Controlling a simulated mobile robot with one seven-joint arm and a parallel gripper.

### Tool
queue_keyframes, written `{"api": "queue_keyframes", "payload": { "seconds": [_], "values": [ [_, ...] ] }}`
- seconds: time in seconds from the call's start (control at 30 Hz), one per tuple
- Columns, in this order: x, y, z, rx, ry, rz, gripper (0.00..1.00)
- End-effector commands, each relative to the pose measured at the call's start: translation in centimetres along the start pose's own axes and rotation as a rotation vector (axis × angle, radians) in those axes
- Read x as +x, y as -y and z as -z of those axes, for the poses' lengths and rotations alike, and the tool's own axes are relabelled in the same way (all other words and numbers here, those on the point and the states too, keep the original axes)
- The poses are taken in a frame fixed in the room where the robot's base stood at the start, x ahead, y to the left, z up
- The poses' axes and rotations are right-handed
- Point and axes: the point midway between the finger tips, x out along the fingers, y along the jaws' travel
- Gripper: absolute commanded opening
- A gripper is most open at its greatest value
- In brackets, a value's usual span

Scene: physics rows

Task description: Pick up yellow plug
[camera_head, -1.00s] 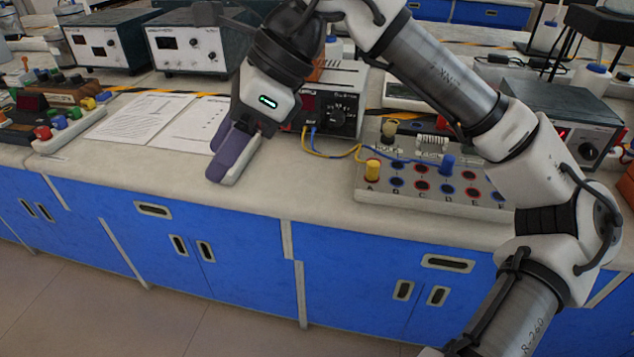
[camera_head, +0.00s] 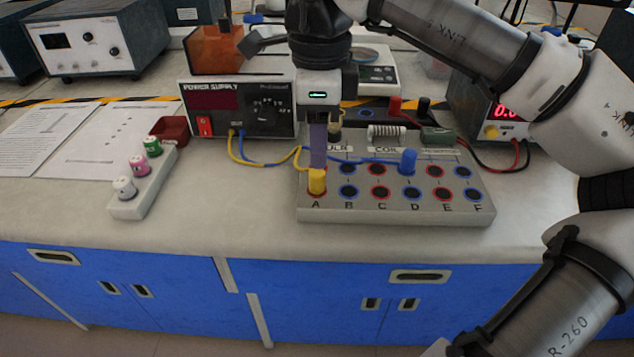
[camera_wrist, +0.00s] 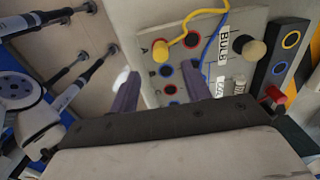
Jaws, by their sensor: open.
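The yellow plug (camera_head: 317,182) stands upright in the socket marked A at the front left corner of the grey socket board (camera_head: 400,213). A yellow cable runs from it to the power supply. The plug also shows in the wrist view (camera_wrist: 160,50), ahead of the fingers. My gripper (camera_head: 318,165) is above and just behind the plug in the head view, pointing down. In the wrist view, its two purple fingers (camera_wrist: 160,92) are spread apart with nothing between them. I cannot tell from these views how large the gap to the plug is.
A blue plug (camera_head: 408,161) stands in the board, its blue cable crossing towards the power supply (camera_head: 240,107). A coil (camera_head: 387,132) sits at the board's back. A white strip with colored plugs (camera_head: 146,182) lies left. Bare benchtop lies in front of the board.

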Motion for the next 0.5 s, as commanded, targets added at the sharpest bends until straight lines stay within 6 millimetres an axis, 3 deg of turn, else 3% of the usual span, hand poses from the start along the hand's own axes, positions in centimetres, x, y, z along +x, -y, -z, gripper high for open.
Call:
{"api": "queue_keyframes", "payload": {
  "seconds": [0.1, 0.33, 0.5],
  "values": [
    [1.7, 0.0, 0.0, -0.001, 0.0, -0.002, 0.48],
    [2.9, 0.0, -0.1, -0.001, 0.0, -0.001, 0.48],
    [5.2, 0.1, -0.3, -0.003, 0.0, -0.002, 0.48]
  ]
}}
